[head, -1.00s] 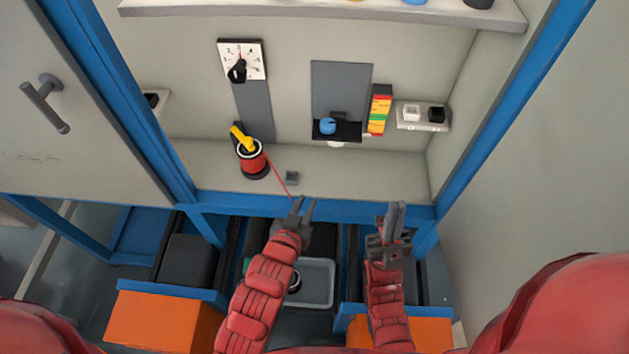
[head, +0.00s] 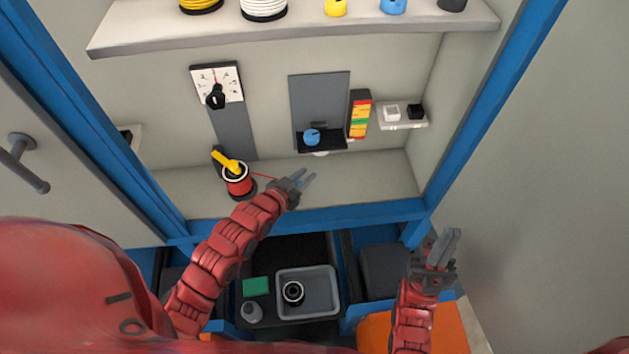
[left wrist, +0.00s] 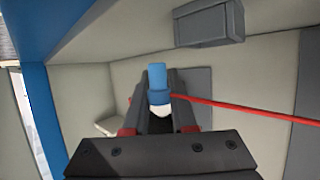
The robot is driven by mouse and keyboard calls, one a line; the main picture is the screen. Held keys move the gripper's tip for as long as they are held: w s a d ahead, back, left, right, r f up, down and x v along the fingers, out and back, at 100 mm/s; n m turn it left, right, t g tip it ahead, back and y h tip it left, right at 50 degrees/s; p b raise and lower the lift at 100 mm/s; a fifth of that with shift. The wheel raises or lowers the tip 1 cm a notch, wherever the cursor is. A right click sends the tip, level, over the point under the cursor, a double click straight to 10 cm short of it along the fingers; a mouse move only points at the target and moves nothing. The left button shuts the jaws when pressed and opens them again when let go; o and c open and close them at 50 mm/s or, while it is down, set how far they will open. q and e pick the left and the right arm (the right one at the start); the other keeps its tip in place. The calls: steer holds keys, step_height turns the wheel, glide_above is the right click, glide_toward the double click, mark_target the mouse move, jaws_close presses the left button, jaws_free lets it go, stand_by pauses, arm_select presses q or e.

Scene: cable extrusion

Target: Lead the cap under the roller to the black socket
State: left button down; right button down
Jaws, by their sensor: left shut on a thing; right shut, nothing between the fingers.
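My left gripper (head: 302,182) is shut on a small blue cap with a white base. The cap (left wrist: 157,82) shows between the fingers in the left wrist view. A red cable (left wrist: 240,106) runs from it, and in the head view leads left to the red spool (head: 238,182). The black socket (head: 415,111) sits beside a white one on the small right shelf, apart from my gripper. I cannot single out the roller; a grey hollow block (left wrist: 210,22) is near the held cap in the wrist view. My right gripper (head: 447,245) is shut and empty, at the lower right.
A black ledge (head: 335,143) with a blue knob-like piece (head: 311,136) is on the middle panel, beside a colored strip (head: 360,113). A dial (head: 217,85) is at left. The blue front beam (head: 330,216) edges the counter. A grey tray (head: 325,290) lies below.

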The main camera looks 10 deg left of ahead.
arm_select(q)
steer(key=w+d+b, duration=0.1)
steer(key=d, duration=0.3)
steer(key=w+d+b, duration=0.1)
steer(key=w+d, duration=0.1)
steer(key=d, duration=0.3)
steer(key=w+d+b, duration=0.1)
steer(key=d+b, duration=0.1)
steer(key=d, duration=0.3)
steer(key=shift+w, duration=0.25)
steer(key=shift+d, duration=0.1)
stand_by(0.5)
